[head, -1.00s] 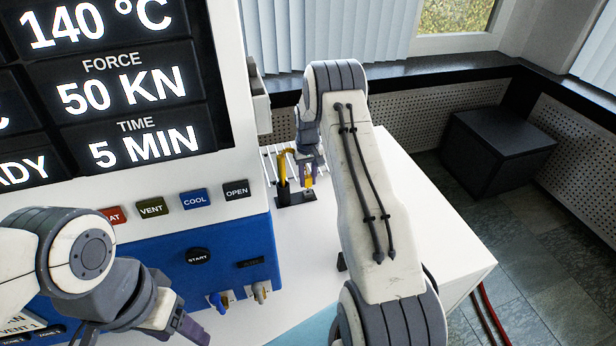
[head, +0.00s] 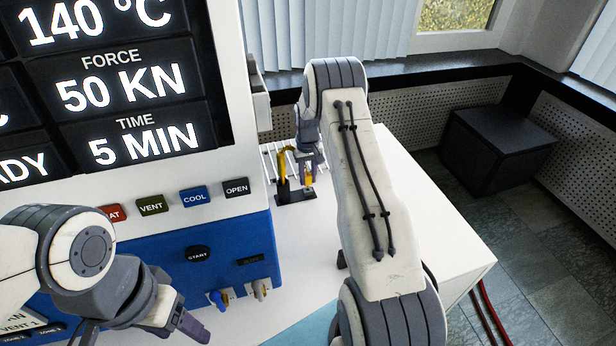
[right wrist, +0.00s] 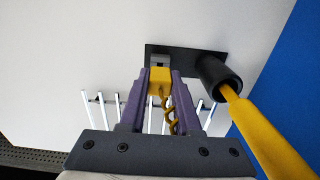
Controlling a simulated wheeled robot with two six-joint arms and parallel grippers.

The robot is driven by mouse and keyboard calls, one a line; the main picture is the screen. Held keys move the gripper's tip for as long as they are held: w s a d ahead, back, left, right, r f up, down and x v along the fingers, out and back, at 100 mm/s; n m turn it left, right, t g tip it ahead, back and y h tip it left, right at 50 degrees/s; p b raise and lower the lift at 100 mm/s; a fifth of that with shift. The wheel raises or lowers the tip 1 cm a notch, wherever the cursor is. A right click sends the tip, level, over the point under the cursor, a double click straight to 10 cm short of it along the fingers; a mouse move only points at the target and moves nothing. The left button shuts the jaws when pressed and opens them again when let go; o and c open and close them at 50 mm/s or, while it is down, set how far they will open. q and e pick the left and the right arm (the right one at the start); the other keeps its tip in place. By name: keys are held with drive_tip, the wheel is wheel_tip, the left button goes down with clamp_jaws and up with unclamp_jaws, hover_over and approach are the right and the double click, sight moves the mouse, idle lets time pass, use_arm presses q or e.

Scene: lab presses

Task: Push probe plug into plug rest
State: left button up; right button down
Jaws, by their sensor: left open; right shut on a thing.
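The yellow probe plug (right wrist: 160,80) is between the purple fingers of my right gripper (right wrist: 159,76), which is shut on it. Its twisted yellow cable hangs below it in the right wrist view. The plug's front end meets or nearly meets a small grey block on the black plug rest (right wrist: 185,52); I cannot tell how far in it sits. In the head view the plug (head: 309,180) is low over the rest's black base (head: 296,196), with the right gripper (head: 309,172) above it. My left gripper (head: 195,334) is open and empty at the lower left.
A yellow-handled tool (right wrist: 262,135) stands in a black cup (right wrist: 217,78) beside the plug. A white wire rack (right wrist: 98,110) lies close by. The press (head: 240,225) with its buttons and plugs is on the left. The white table top (head: 410,190) is clear to the right.

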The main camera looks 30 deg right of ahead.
sight(308, 175)
drive_tip(key=shift+f+b, duration=0.75)
drive_tip(key=shift+f, duration=0.45)
idle(0.6)
drive_tip(key=c, duration=0.5)
unclamp_jaws()
drive_tip(key=shift+c, duration=0.2)
wheel_tip(308, 175, up, 10)
drive_tip(key=shift+r+b, duration=0.2)
drive_tip(key=shift+b, duration=0.6)
drive_tip(key=shift+s, duration=0.1)
